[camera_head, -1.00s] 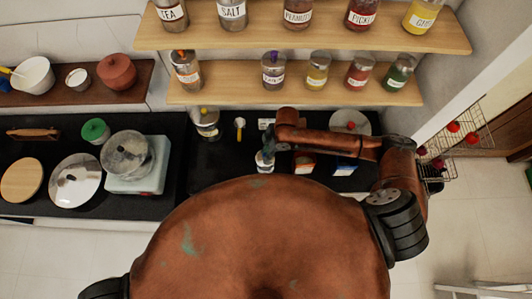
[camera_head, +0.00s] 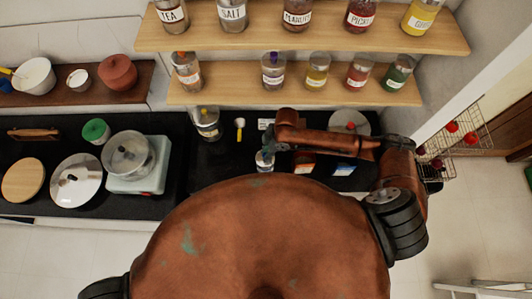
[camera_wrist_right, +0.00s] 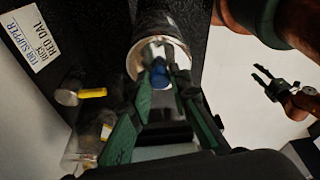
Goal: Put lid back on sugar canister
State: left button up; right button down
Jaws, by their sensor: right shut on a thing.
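The sugar canister (camera_head: 263,166) stands on the dark counter just beyond my body, partly hidden by my right gripper. In the right wrist view the canister (camera_wrist_right: 158,18) is a dark cylinder with a pale rim. The lid (camera_wrist_right: 177,50) with its blue knob (camera_wrist_right: 160,76) is at the canister's mouth, between my fingers. My right gripper (camera_head: 268,150), also in the wrist view (camera_wrist_right: 166,88), is shut on the lid. I cannot tell whether the lid sits flush. My left gripper (camera_wrist_right: 264,80) shows small at the right of the wrist view, fingers apart and empty.
Shelves of labelled jars (camera_head: 300,97) hang behind. A scale (camera_head: 138,180) and pot lid (camera_head: 76,182) are further left.

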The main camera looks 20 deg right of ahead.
jog(key=shift+f+p, duration=0.15)
jog(key=shift+p, duration=0.5)
dwell(0.9)
dwell(0.4)
jog(key=c, duration=1.7)
grip_release()
jog(key=o, duration=0.5)
jog(key=shift+c, duration=0.2)
